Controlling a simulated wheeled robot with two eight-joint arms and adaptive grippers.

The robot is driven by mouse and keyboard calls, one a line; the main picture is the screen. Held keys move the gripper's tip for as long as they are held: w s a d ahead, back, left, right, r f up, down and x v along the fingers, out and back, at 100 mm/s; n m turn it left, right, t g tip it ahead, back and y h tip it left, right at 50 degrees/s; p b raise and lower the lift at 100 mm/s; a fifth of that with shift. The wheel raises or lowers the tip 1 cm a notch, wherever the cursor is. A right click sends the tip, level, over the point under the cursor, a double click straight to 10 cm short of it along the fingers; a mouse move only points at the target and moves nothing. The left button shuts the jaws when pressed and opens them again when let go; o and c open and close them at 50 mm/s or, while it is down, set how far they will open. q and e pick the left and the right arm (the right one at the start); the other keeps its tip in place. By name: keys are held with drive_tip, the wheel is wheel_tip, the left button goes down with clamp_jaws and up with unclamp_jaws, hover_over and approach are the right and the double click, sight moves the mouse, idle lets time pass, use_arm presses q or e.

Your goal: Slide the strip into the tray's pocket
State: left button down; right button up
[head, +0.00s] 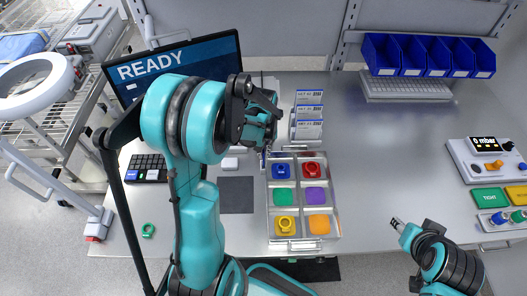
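The metal tray (270,226) lies on the bench with several compartments holding coloured pieces: blue, red, green, purple, yellow and orange. My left gripper (264,140) hangs just above the tray's far left corner. Its fingers are seen edge-on and partly covered by my arm, so I cannot tell whether it is open or what it holds. I cannot pick out the strip or the tray's pocket for certain. White labelled cards (308,113) stand right behind the tray. My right gripper (397,224) is low at the right, apart from the tray; its fingertips are too small to read.
A monitor (160,62) reading READY stands at the back left. Blue bins (382,53) stand at the back right above a keyboard-like grey rack (405,88). A gauge box (488,158) and coloured pads (488,198) sit at the right. The bench right of the tray is clear.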

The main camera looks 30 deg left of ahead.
use_arm(q)
drive_tip(key=shift+f+b, duration=1.4)
drive_tip(key=shift+f, duration=0.15)
drive_tip(key=c, duration=1.6)
unclamp_jaws()
drive_tip(key=shift+c, duration=0.2)
drive_tip(key=shift+o, duration=0.3)
drive_tip(key=o, duration=0.5)
drive_tip(key=shift+r, duration=0.1)
drive_tip(key=shift+r+p, duration=3.15)
drive_tip(key=shift+r, duration=1.35)
